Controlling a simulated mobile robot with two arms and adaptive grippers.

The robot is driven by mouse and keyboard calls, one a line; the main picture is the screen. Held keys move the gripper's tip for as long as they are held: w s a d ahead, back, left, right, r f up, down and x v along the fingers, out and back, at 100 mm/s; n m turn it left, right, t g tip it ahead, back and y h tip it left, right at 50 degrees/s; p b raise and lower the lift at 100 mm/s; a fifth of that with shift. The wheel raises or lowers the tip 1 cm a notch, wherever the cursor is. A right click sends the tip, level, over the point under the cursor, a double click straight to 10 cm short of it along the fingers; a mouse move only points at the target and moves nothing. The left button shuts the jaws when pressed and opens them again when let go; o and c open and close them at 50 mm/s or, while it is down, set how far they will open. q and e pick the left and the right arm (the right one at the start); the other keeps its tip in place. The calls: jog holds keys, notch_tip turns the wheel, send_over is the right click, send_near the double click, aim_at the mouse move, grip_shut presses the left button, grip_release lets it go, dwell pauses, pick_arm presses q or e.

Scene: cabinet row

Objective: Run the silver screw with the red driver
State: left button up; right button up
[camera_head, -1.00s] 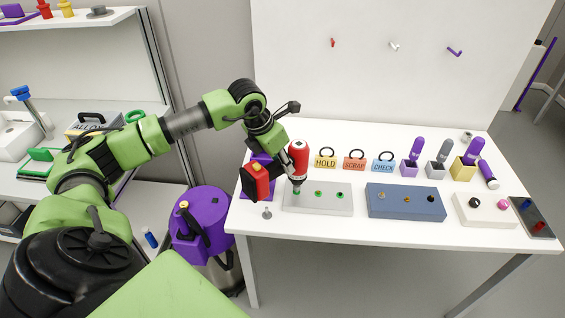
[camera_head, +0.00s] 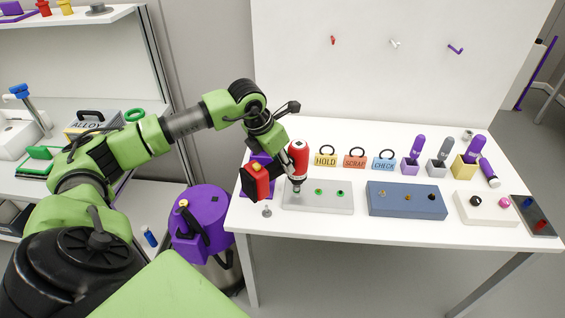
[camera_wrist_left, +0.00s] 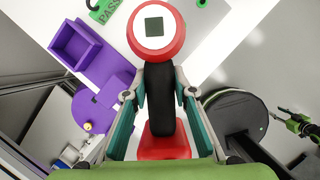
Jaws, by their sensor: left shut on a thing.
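The red driver (camera_head: 298,156) is upright, its tip at the left end of the grey block (camera_head: 330,205). Whether the tip touches a screw there is hidden. My left gripper (camera_wrist_left: 158,90) is shut around the driver's black handle (camera_wrist_left: 160,105), between its red round end and red base. A small silver-grey screw-like piece (camera_head: 267,211) stands on the table left of the block; I cannot tell whether it is the silver screw. Two green-ringed spots (camera_head: 319,192) show on the block.
A blue block (camera_head: 406,207) with several small heads and a white block (camera_head: 487,214) stand to the right. HOLD, SCRAP and CHECK tags (camera_head: 354,162) and coloured holders line the back. A purple holder (camera_wrist_left: 75,45) is beside the driver.

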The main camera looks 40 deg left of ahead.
pick_arm(q)
jog(key=shift+f, duration=0.1)
jog(key=shift+s+f+b, duration=0.2)
jog(key=shift+f+b, duration=0.05)
jog(key=shift+b, duration=0.25)
dwell(0.8)
jog(key=shift+w+r+b, duration=0.15)
jog(key=shift+r+b, duration=0.3)
jog(key=shift+b, duration=0.15)
dwell(2.1)
jog(key=shift+r, duration=0.1)
jog(key=shift+w+r+p, duration=0.15)
jog(key=shift+r+p, duration=0.35)
jog(key=shift+r, duration=0.05)
jog(key=shift+r+p, duration=1.15)
jog(key=shift+r, duration=0.8)
